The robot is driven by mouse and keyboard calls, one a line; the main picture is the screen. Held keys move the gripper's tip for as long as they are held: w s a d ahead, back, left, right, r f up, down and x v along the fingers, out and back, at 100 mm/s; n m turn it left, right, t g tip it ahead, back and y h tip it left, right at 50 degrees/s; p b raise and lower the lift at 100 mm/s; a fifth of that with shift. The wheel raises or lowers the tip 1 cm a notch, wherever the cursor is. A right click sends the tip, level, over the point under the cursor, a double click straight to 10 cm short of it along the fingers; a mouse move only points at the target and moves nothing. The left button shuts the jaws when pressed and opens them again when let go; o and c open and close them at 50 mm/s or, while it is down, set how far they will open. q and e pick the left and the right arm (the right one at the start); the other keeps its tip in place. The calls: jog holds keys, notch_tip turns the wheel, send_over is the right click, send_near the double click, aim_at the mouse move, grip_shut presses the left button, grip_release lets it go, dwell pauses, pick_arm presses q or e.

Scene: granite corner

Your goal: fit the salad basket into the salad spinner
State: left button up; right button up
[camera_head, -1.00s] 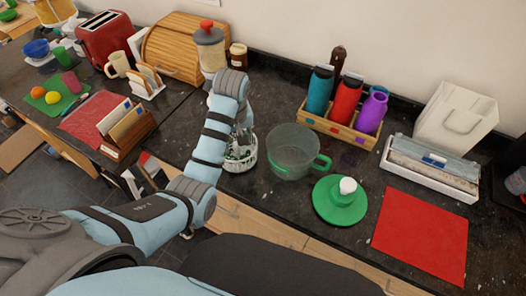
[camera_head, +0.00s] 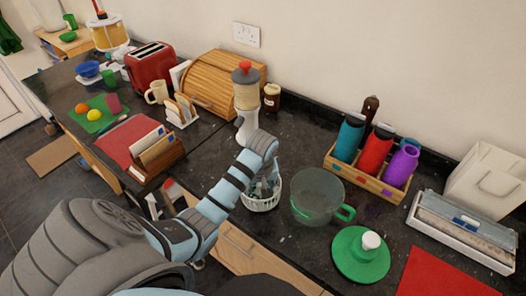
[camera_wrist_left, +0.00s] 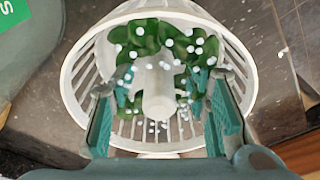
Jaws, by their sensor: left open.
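The white slatted salad basket (camera_head: 262,204) stands on the dark counter, left of the salad spinner bowl (camera_head: 316,198), which is clear green with a green handle. In the left wrist view, the basket (camera_wrist_left: 75,75) holds green leaves with white bits around a white centre post (camera_wrist_left: 159,95). My left gripper (camera_head: 264,184) is at the basket, pointing down. In the left wrist view its fingers (camera_wrist_left: 160,100) are apart, one on each side of the post; contact with it is not visible. The green spinner lid (camera_head: 360,262) with a white knob lies right of the bowl. My right gripper is out of view.
A wooden crate of bottles (camera_head: 366,179) stands behind the bowl. A red mat (camera_head: 445,277) lies right of the lid.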

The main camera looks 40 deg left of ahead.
pick_arm(q)
grip_shut()
jog(key=shift+r, duration=0.1)
